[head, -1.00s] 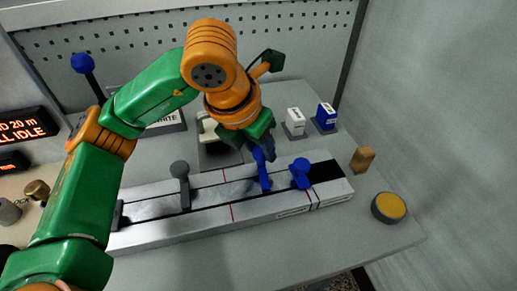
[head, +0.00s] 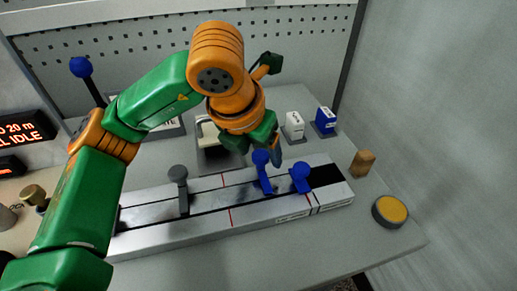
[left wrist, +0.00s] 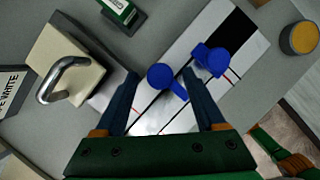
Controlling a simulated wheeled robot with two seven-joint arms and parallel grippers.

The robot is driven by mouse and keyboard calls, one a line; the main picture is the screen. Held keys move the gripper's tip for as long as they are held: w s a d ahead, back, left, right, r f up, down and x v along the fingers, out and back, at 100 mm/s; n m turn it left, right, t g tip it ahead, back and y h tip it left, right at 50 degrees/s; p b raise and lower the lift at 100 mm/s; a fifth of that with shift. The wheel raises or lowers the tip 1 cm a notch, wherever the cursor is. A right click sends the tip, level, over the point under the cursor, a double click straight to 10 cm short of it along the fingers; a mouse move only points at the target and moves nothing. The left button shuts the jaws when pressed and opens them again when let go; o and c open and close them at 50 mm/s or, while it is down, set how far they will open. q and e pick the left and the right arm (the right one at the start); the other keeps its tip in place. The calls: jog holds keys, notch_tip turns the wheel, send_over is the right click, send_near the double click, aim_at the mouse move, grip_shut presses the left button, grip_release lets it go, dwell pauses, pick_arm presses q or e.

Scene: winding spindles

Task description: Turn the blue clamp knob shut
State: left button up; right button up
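Two blue knobs stand on the silver rail (head: 258,212). One blue knob (head: 261,158) has its ball raised on a stem; the other blue knob (head: 301,171) is a little to its right. My left gripper (head: 274,153) is just above and behind the first knob. In the left wrist view my left gripper (left wrist: 159,73) is open, and the first knob's ball (left wrist: 160,77) shows between its fingertips. The other knob (left wrist: 212,61) lies outside the right finger. I cannot tell whether a finger touches either knob. My right gripper is not in view.
The bench in front of the rail is clear.

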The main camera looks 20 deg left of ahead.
pick_arm(q)
jog(key=v, duration=0.7)
jog(key=shift+p, duration=0.45)
